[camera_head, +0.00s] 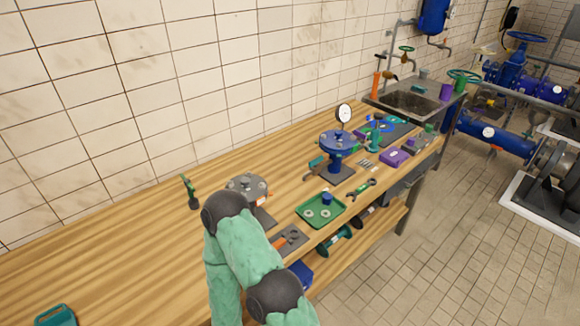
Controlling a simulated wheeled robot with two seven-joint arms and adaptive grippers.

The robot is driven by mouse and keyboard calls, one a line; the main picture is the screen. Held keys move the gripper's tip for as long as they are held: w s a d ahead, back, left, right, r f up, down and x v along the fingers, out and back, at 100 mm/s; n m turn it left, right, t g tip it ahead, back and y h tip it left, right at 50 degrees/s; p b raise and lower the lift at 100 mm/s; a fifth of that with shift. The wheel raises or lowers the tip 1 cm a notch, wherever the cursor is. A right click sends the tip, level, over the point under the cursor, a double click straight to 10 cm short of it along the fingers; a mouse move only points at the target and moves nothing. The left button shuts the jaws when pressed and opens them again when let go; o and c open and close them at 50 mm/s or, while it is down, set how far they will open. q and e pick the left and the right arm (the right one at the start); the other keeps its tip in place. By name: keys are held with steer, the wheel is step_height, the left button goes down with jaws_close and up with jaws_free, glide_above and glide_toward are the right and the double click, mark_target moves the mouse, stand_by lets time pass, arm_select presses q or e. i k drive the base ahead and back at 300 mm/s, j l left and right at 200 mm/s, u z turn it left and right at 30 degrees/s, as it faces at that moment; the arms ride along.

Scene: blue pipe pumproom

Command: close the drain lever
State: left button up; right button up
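A blue round-flanged vessel (337,141) with a white-faced gauge (344,113) stands on a dark base plate on the wooden bench. A small lever with a teal end (317,162) sticks out low on its left side. It may be the drain lever; its exact position is too small to tell. A green-sleeved arm of mine with black joints rises from the bottom middle, in front of the bench and well short of the vessel. Neither gripper's fingers can be seen.
A grey flanged fitting (247,184) stands partly behind my arm. A green tray (320,211), a wrench (361,189) and a purple block (395,157) lie near the front edge. A sink (408,103) is at the far end. The bench's left part is mostly clear.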

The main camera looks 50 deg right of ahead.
mark_target(314, 162)
steer(key=i+j+z, duration=0.1)
steer(key=j+z, duration=0.15)
steer(key=z, duration=0.15)
steer(key=j+z, duration=0.25)
steer(key=z, duration=0.2)
steer(key=j+z, duration=0.4)
steer(key=i+l, duration=0.05)
steer(key=l, duration=0.05)
